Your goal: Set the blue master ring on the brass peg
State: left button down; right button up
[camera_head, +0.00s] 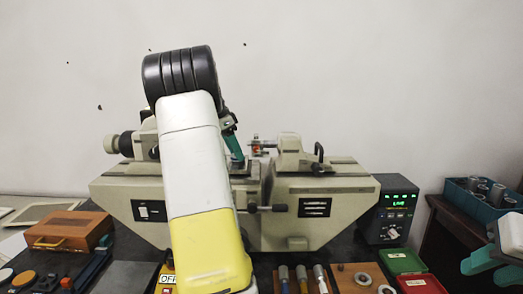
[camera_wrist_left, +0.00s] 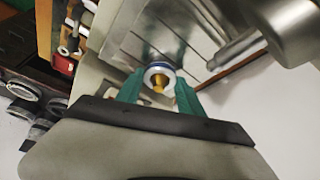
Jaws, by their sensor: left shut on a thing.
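My left gripper (camera_wrist_left: 158,92) has teal fingers, shut on the blue master ring (camera_wrist_left: 150,68), which shows a blue edge and a pale face. The brass peg (camera_wrist_left: 158,88) shows at the middle of the ring in the left wrist view. I cannot tell how far the ring is around it. In the head view my left gripper (camera_head: 232,146) is over the middle of the grey measuring machine (camera_head: 325,188), and my arm hides the ring and peg. My right gripper (camera_head: 492,268) is at the right edge, its teal fingers apart, partly cut off.
A wooden case (camera_head: 72,232) stands at the left. A control box with a green display (camera_head: 388,212) stands right of the machine. A blue bin of grey cylinders (camera_head: 480,198) is at the far right. Handled tools (camera_head: 301,278) and a green box (camera_head: 403,262) crowd the front.

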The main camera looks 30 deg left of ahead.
pick_arm(q)
jog(key=c, duration=0.7)
grip_release()
jog(key=shift+o, duration=0.2)
jog(key=shift+f, duration=0.1)
jog(key=shift+r, duration=4.3)
